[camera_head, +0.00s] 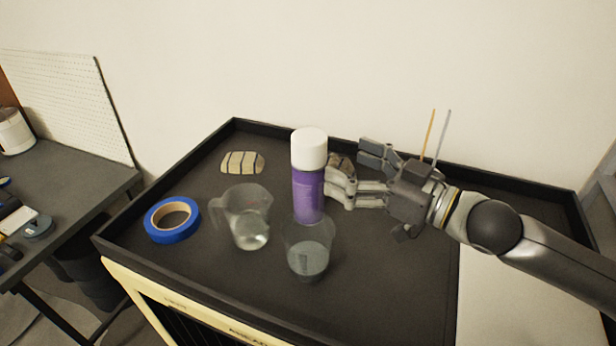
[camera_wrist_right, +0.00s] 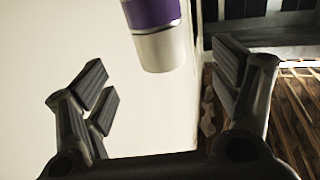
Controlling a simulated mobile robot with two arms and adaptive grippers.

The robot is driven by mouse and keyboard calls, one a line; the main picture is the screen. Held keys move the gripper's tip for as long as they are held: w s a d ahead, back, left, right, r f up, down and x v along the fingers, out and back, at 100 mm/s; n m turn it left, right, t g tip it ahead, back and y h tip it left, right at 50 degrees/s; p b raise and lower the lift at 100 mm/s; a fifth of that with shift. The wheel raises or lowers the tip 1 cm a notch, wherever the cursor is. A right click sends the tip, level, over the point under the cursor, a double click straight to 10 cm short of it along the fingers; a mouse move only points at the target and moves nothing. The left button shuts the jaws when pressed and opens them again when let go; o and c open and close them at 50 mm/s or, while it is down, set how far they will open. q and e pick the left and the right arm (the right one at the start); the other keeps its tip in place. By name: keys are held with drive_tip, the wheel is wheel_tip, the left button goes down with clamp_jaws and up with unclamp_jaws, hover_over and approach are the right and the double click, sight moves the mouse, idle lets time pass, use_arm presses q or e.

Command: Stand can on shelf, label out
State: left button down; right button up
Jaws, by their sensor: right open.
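The can (camera_head: 308,190) is a purple spray can with a white cap. It stands upright on the black-rimmed tray top (camera_head: 380,290); its base is partly hidden behind a clear cup. Small faint print shows on its purple side. My right gripper (camera_head: 350,170) is open and empty, just right of the can, fingers pointing at it. In the right wrist view the can (camera_wrist_right: 152,25) shows at the top, between and beyond the open fingers (camera_wrist_right: 165,82). I cannot tell whether a finger touches it. My left gripper is not in view. I cannot make out a shelf for certain.
A clear jug (camera_head: 243,215) and a clear cup (camera_head: 308,250) stand close in front of the can. Blue tape (camera_head: 172,220) and a striped block (camera_head: 242,162) lie to the left. A brownish object (camera_head: 341,160) sits behind my right fingers. A grey bench (camera_head: 80,175) stands left.

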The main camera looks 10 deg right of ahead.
sight(324, 154)
drive_tip(key=p+x, duration=0.1)
drive_tip(key=x, duration=0.2)
drive_tip(key=shift+a+r, duration=0.1)
drive_tip(key=shift+r, duration=0.05)
drive_tip(key=shift+w+a, duration=0.3)
drive_tip(key=shift+w+a+p, duration=0.1)
drive_tip(key=shift+w+p, duration=0.1)
drive_tip(key=shift+p, duration=0.15)
drive_tip(key=p+x, duration=0.1)
drive_tip(key=x, duration=0.1)
drive_tip(key=p+x, duration=0.1)
drive_tip(key=x, duration=0.1)
drive_tip(key=shift+w+r, duration=0.15)
drive_tip(key=shift+r, duration=0.1)
drive_tip(key=shift+w+a+f, duration=0.1)
drive_tip(key=shift+w+a, duration=0.1)
drive_tip(key=shift+a, duration=0.05)
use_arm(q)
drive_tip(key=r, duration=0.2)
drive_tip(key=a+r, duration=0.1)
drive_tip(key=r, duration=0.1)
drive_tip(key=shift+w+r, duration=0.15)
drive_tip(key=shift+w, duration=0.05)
use_arm(e)
drive_tip(key=shift+s+d, duration=0.1)
drive_tip(key=shift+c, duration=0.3)
